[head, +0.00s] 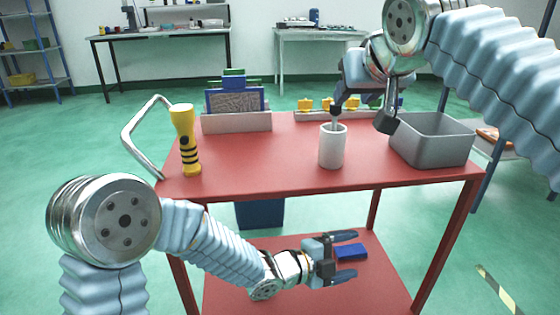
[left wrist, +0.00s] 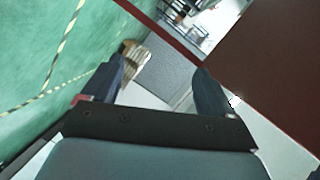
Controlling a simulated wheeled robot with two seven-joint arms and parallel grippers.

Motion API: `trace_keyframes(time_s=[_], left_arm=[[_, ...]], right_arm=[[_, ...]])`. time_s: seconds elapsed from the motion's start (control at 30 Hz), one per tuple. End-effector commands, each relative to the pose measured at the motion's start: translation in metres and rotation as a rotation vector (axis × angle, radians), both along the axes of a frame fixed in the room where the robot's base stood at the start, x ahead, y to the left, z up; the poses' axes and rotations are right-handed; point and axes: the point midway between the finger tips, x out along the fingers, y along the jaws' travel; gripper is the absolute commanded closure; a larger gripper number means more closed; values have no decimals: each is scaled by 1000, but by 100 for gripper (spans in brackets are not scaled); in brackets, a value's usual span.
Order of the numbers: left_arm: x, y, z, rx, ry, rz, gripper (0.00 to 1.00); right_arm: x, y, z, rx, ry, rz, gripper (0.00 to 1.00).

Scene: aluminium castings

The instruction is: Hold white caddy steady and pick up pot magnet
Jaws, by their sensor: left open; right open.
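The white caddy (head: 332,152), an upright white cup, stands on the red cart top right of centre. A thin grey stem (head: 336,124) rises from its mouth; I cannot tell whether it belongs to the pot magnet. My right gripper (head: 362,116) is open above and to the right of the caddy, with one dark fingertip close to the stem. My left gripper (head: 354,257) is open and empty, low in front of the cart, well away from the caddy. Its open fingers also show in the left wrist view (left wrist: 158,82), with nothing between them.
A yellow flashlight (head: 185,140) stands at the left of the red top (head: 270,165). A grey bin (head: 430,153) stands at the right. A rack with a blue-framed panel (head: 236,122) and yellow pieces (head: 326,104) line the back.

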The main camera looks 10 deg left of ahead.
Motion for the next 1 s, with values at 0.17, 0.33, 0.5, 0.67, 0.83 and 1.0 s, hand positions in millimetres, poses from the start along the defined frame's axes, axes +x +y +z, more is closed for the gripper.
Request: trace_keyframes(time_s=[0.17,0.33,0.5,0.67,0.83,1.0], left_arm=[[-33,-39,96,49,-497,-225,13],[-74,-56,163,80,-910,-366,13],[-54,-8,203,291,-1298,-300,13],[-15,60,217,564,-1487,-178,13],[12,127,227,867,-1626,-90,13],[27,154,219,1095,-1653,-90,13]], right_arm=[[0,0,0,0,0,0,57],[0,0,0,0,0,0,57],[0,0,0,0,0,0,57],[0,0,0,0,0,0,57],[0,0,0,0,0,0,57],[0,0,0,0,0,0,57]])
